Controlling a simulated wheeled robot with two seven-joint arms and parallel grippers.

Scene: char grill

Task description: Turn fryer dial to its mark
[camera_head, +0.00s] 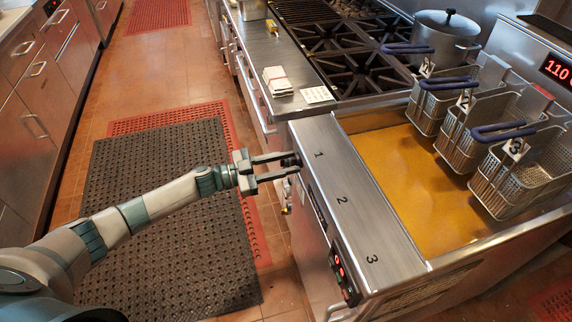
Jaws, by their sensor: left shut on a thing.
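The fryer (333,187) stands at the right, with a steel front ledge numbered 1, 2 and 3 and a vat of yellow oil (397,170). My left gripper (292,165) reaches in from the left to the fryer's front edge beside number 1. Its fingers are shut on a small dark dial (292,159), mostly hidden between the fingertips. The dial's pointer and its mark are too small to make out. My right gripper is not in view.
Several wire baskets with blue handles (487,130) hang over the oil, tagged with numbers. A red display (557,69) shows 110. A stove (350,52) with a steel pot (443,40) stands beyond. Folded cloths (277,81) lie on the counter. The floor with its dark mat (165,160) is clear.

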